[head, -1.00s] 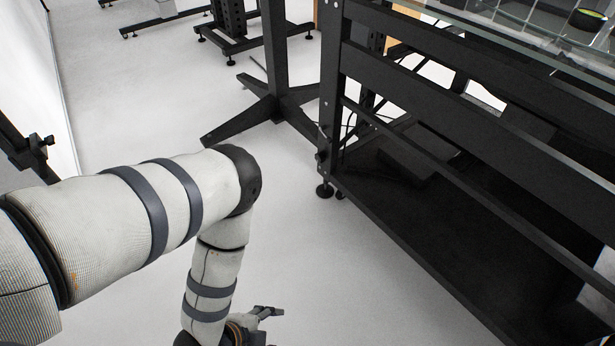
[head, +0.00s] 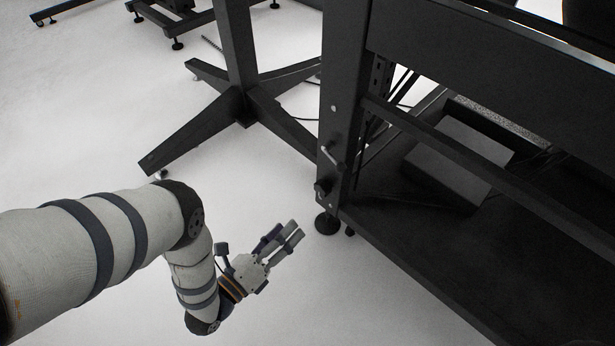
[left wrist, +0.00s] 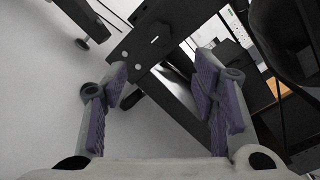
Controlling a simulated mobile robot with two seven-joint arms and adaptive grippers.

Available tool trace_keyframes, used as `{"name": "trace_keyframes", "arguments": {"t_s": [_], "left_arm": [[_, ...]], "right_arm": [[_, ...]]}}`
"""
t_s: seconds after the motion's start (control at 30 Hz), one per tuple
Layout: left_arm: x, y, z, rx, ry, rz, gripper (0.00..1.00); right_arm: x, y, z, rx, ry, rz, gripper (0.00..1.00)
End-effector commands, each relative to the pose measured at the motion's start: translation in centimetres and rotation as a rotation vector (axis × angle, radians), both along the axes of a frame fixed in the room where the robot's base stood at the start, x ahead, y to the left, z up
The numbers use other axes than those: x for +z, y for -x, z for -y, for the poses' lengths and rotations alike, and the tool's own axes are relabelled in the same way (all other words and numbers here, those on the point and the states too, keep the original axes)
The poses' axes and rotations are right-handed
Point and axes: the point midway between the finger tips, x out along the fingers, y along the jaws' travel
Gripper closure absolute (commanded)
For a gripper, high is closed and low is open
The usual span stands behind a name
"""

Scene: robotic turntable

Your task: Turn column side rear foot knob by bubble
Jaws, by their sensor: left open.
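The dark foot (head: 327,223) stands on the floor under the near corner post of the black frame. A small dark knob (head: 322,187) sits on that post just above the foot, and a lever-like handle (head: 330,156) is above it. My left gripper (head: 288,238) is open and empty, a little left of and below the foot in the head view, apart from it. The left wrist view shows its purple-padded fingers (left wrist: 162,70) spread, with a dark frame member (left wrist: 150,38) beyond them. I see no bubble level. My right gripper is out of view.
A black column (head: 233,45) with splayed legs stands behind the foot. The frame's low shelf (head: 440,265) extends right, with a dark box (head: 460,160) on it. The pale floor (head: 100,130) around my left arm is clear.

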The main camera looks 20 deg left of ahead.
Motion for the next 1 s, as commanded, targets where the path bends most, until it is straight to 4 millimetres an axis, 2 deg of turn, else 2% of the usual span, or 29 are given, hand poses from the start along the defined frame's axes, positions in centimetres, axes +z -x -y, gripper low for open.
{"name": "trace_keyframes", "arguments": {"t_s": [0.17,0.5,0.6,0.77,1.0], "left_arm": [[-0.1,-1.1,0.1,-0.001,-0.031,0.036,0.46],[-0.3,-9.0,2.1,-0.001,-0.03,0.034,0.46],[-0.3,-10.7,2.5,-0.001,-0.03,0.033,0.46],[-0.1,-11.9,2.9,-0.001,-0.03,0.032,0.46],[0.0,-12.0,2.9,-0.001,-0.03,0.032,0.46]], "right_arm": [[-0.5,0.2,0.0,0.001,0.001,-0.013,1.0],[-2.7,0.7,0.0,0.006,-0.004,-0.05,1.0],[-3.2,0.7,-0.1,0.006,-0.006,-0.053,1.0],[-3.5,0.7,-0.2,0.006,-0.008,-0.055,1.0],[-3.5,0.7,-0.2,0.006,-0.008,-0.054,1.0]]}}
